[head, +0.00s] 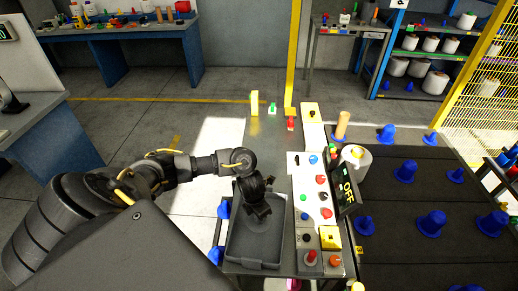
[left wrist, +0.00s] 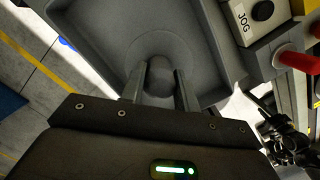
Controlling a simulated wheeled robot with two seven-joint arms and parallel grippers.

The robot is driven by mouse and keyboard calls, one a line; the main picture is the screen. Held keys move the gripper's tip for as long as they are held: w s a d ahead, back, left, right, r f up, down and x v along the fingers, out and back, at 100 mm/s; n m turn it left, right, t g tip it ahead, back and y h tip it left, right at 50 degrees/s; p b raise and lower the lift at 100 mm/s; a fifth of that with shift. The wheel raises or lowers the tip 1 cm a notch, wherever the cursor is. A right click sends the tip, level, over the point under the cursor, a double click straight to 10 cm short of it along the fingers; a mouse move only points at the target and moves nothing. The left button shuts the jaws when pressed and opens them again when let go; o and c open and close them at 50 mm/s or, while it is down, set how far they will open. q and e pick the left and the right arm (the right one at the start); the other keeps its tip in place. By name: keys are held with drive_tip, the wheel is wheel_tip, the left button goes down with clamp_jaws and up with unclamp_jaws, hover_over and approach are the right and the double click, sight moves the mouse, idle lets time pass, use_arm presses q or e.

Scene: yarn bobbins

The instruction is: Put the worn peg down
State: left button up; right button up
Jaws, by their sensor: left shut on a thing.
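My left gripper (head: 258,210) points down over a dark grey tray (head: 252,262) on the narrow machine bench. In the left wrist view, its two fingers (left wrist: 160,88) are shut on the worn peg (left wrist: 158,76), a dull grey peg with a rounded end between them. A wide round grey base shows around the peg, over the tray floor (left wrist: 95,15). I cannot tell whether the base touches the tray. In the head view the gripper hides most of the peg. My right gripper cannot be made out in either view.
A control panel (head: 312,190) with coloured buttons and an OFF display (head: 347,193) stands right of the tray. A dark board with several blue pegs (head: 432,223) lies further right, near a white bobbin (head: 356,157). Blue pieces (head: 224,209) sit at the tray's left edge.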

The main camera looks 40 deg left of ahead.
use_arm(q)
drive_tip(key=shift+w+a+f, duration=0.15)
drive_tip(key=shift+f, duration=0.8)
drive_tip(key=shift+w+a+f, duration=0.1)
drive_tip(key=shift+w+f, duration=0.05)
drive_tip(key=shift+f, duration=0.8)
drive_tip(key=shift+f, duration=0.1)
drive_tip(key=o, duration=1.1)
